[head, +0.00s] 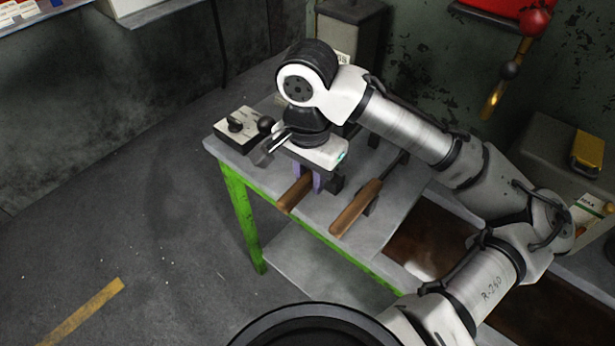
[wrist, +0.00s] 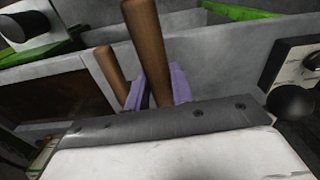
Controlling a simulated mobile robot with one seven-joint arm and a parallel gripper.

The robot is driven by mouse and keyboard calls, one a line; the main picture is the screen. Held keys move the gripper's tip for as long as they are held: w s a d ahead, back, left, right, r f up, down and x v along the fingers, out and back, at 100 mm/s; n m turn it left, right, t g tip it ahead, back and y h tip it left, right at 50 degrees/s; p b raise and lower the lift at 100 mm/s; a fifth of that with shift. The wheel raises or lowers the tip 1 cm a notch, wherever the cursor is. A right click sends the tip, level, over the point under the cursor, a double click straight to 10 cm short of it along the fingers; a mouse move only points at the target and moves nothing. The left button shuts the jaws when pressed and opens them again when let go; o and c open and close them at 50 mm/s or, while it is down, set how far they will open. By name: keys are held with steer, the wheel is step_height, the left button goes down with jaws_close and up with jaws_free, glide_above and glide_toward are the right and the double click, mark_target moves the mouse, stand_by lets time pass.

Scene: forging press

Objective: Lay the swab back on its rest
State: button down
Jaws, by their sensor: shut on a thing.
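My gripper (head: 302,186), with purple fingers, is shut on a brown wooden handle (head: 292,196) low over the front edge of the grey bench. I take this to be the swab; its far end is hidden under my wrist. In the wrist view the handle (wrist: 147,45) rises between the purple fingers (wrist: 160,88). Whether it touches a support is not clear. A dark block (head: 335,184) stands just right of the fingers and may be a rest.
A second wooden-handled tool (head: 356,207) lies to the right, its handle over the front edge; it shows in the wrist view (wrist: 109,72) too. A control box (head: 238,124) with a black ball knob (head: 265,124) is at the left. The grey bench top (head: 385,222) is bare at the right front.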

steer(key=w+d+f+b, duration=0.1)
steer(key=b, duration=0.1)
steer(key=w+d+f+b, duration=0.1)
steer(key=w+f, duration=0.1)
steer(key=shift+w+d+f+b, duration=0.1)
steer(key=shift+w+d+b, duration=0.2)
steer(key=shift+b, duration=0.1)
steer(key=shift+s+a+f+b, duration=0.1)
steer(key=shift+s+f+b, duration=0.15)
steer(key=shift+f, duration=0.6)
steer(key=shift+f, duration=0.1)
steer(key=shift+d, duration=0.3)
steer(key=c, duration=1.1)
jaws_free()
steer(key=shift+p, duration=0.3)
